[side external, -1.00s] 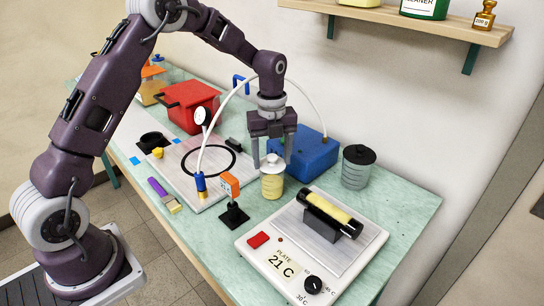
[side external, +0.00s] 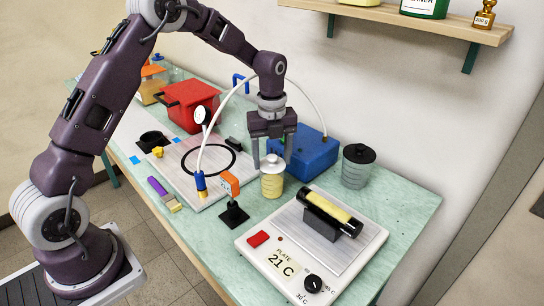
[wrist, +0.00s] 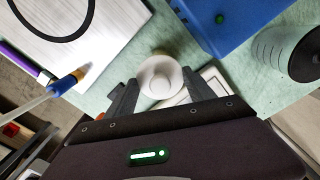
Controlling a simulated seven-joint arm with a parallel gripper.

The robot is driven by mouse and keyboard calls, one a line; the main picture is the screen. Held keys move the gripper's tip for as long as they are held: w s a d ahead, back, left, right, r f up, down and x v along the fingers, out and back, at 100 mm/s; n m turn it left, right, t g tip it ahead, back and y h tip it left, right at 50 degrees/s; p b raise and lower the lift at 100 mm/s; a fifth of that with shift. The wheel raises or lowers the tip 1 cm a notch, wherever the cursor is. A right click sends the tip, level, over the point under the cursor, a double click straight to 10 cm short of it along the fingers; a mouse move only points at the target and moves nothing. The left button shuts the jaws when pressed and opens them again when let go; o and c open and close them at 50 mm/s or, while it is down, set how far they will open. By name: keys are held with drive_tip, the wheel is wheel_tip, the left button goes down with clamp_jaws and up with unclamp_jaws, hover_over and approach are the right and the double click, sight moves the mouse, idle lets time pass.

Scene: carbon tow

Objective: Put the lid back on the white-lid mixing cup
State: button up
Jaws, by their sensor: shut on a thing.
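The white-lid mixing cup (side external: 272,186) is a clear cup with pale yellow contents, upright on the green bench in front of the blue box. Its white lid (side external: 273,161) is at the cup's mouth, level as far as I can see; I cannot tell whether it is fully seated or just above the rim. My gripper (side external: 272,158) points straight down over the cup and is shut on the lid, one finger on each side. In the wrist view the round white lid (wrist: 160,77) with its knob is between the fingertips and hides most of the cup.
A blue box (side external: 306,152) stands close behind the cup, and a grey cup with a black lid (side external: 358,168) to the right. A hotplate (side external: 255,240) is in front. An orange-topped stand (side external: 234,214) and a white hose (side external: 198,165) are to the left.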

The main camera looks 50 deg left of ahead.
drive_tip(key=o, duration=1.6)
drive_tip(key=shift+r, duration=3.5)
clamp_jaws()
drive_tip(key=shift+f, duration=0.1)
drive_tip(key=shift+f, duration=2.15)
